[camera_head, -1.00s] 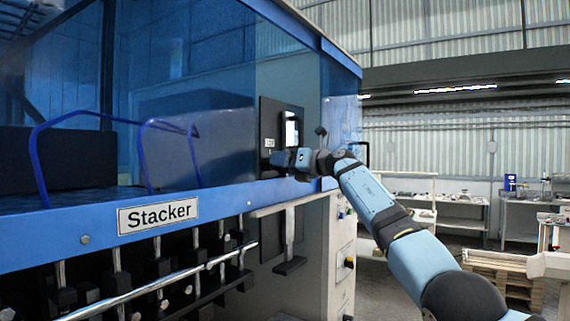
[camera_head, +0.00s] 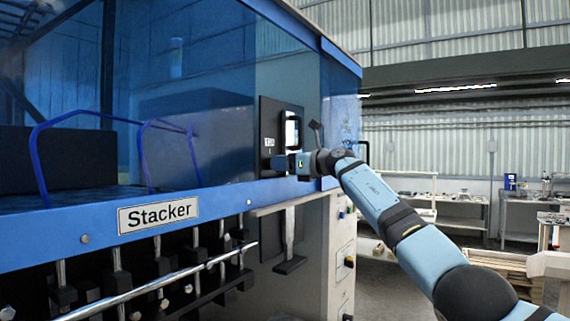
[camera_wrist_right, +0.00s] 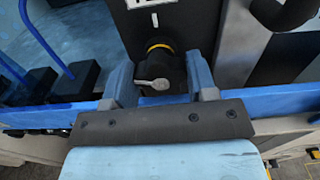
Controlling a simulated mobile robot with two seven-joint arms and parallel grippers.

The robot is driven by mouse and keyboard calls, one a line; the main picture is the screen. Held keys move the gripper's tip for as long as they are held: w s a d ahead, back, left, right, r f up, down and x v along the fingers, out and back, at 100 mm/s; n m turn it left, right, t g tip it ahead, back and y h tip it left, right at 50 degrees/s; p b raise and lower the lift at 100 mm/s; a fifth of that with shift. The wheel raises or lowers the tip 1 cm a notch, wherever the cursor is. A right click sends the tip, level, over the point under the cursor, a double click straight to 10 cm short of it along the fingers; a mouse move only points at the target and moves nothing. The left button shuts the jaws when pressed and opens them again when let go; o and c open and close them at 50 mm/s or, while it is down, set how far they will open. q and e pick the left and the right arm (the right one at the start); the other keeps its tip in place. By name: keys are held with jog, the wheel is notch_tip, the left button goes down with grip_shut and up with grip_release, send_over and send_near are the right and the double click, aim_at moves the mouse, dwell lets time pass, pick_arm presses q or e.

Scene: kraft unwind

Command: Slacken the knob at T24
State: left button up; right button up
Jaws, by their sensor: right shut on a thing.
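The knob (camera_wrist_right: 171,71) is black with a yellow ring at its base and a small grey lever-like piece on its front. It sticks out of a dark panel (camera_wrist_right: 154,22), under a white label cut off at the top of the right wrist view. My right gripper (camera_wrist_right: 163,78) is shut on the knob, one finger on each side. In the head view my right gripper (camera_head: 289,162) is at the dark panel (camera_head: 270,118), just below a small label, and hides the knob there. My left gripper is not in view.
The blue Stacker machine (camera_head: 95,222) fills the left, with rods and black clamps below.

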jog(key=shift+n, duration=1.1)
jog(key=shift+r, duration=0.15)
jog(key=o, duration=0.7)
jog(key=shift+o, duration=1.1)
jog(key=shift+a, duration=0.15)
